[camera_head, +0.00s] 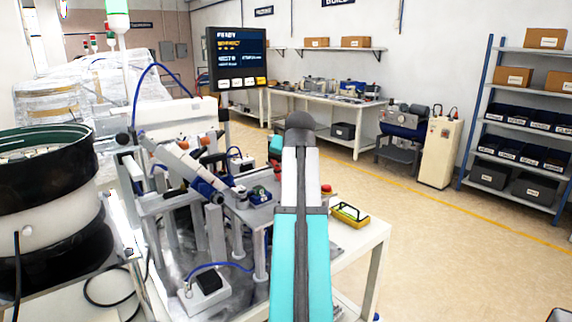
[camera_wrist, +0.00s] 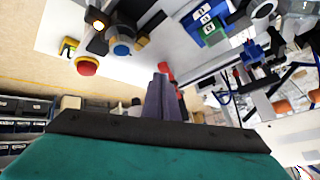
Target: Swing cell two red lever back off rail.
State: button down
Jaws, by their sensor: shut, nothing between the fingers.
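A red part, likely the red lever (camera_wrist: 165,68), shows in the wrist view right at the tips of my gripper (camera_wrist: 162,78). More red shows along the right side of the fingers, so the fingers partly hide it. My gripper is shut and empty; I cannot tell whether it touches the red part. In the head view a small red piece (camera_head: 277,165) shows just left of my arm, below a teal part of my wrist. The fingertips are hidden there. The rail and the lever's exact angle cannot be made out.
A red mushroom button (camera_wrist: 87,66) and a dark knob with a blue ring (camera_wrist: 122,48) stand near the gripper. A black bowl feeder (camera_head: 45,150) stands at the left. A yellow tray (camera_head: 350,215) lies on the white table's right side. The floor at right is clear.

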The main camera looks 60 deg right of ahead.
aim_at(278, 171)
jog(key=w+d+m+g+p, duration=0.1)
jog(key=p, duration=0.1)
jog(key=w+d+r+m+g+y+p, duration=0.1)
jog(key=w+m, duration=0.1)
jog(key=w+d+r+m+g+p, duration=0.1)
jog(key=m+g+p, duration=0.1)
jog(key=shift+w+r+p, duration=0.25)
jog(key=shift+w+p, duration=0.05)
jog(key=shift+p, duration=0.05)
jog(key=w+r+m+g+p, duration=0.1)
jog(key=m, duration=0.1)
jog(key=w+r+m+g+y+p, duration=0.1)
jog(key=m+p, duration=0.1)
jog(key=d+r+m+g+p, duration=0.1)
jog(key=m+g+p, duration=0.1)
jog(key=shift+w+m+y, duration=0.4)
jog(key=shift+f, duration=0.1)
jog(key=shift+p+x, duration=1.5)
jog(key=shift+x, duration=3.4)
